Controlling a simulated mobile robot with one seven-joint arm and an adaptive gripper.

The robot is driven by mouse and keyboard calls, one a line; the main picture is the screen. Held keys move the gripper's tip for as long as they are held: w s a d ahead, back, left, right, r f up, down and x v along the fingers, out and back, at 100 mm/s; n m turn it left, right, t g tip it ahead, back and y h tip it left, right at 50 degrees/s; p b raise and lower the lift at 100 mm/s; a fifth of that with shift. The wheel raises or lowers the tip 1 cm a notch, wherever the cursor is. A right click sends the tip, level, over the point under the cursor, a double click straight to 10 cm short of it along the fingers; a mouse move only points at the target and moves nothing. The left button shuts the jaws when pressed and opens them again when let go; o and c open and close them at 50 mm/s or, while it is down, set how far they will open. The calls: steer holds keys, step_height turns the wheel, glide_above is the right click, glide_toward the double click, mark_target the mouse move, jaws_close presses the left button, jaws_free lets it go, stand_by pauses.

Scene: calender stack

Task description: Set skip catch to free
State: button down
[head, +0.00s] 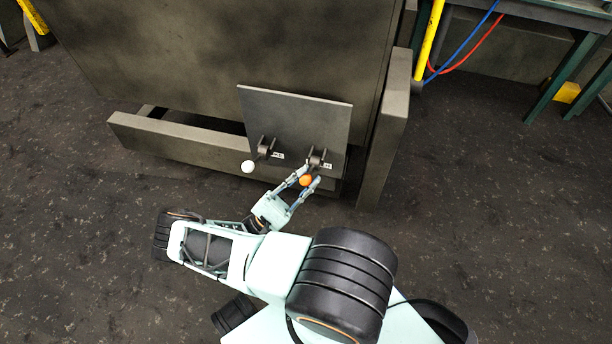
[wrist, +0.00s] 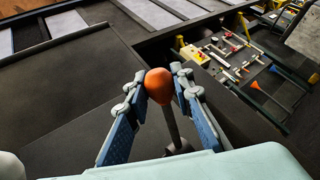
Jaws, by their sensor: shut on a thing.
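A dark panel (head: 310,115) on the machine's low front carries two levers side by side. The right lever ends in an orange knob (head: 306,181), and the left one ends in a white knob (head: 248,167). Each has a small white label beside its bracket, too small to read surely. My gripper (head: 307,178) is shut on the orange knob; in the wrist view the orange knob (wrist: 158,86) sits between both fingertips, with its grey stem (wrist: 172,127) below. I cannot tell from the labels which lever is the skip catch.
The white knob stands close to the left of my gripper. A grey side post (head: 385,130) rises to the right of the panel. A low beam (head: 180,145) runs to the left. A green bench (head: 545,15) stands at the upper right. Dark floor around is open.

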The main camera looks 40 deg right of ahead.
steer(key=shift+f, duration=0.1)
stand_by(0.3)
steer(key=c, duration=1.7)
jaws_free()
steer(key=shift+o, duration=0.2)
step_height(320, 180, up, 10)
steer(key=shift+r, duration=0.1)
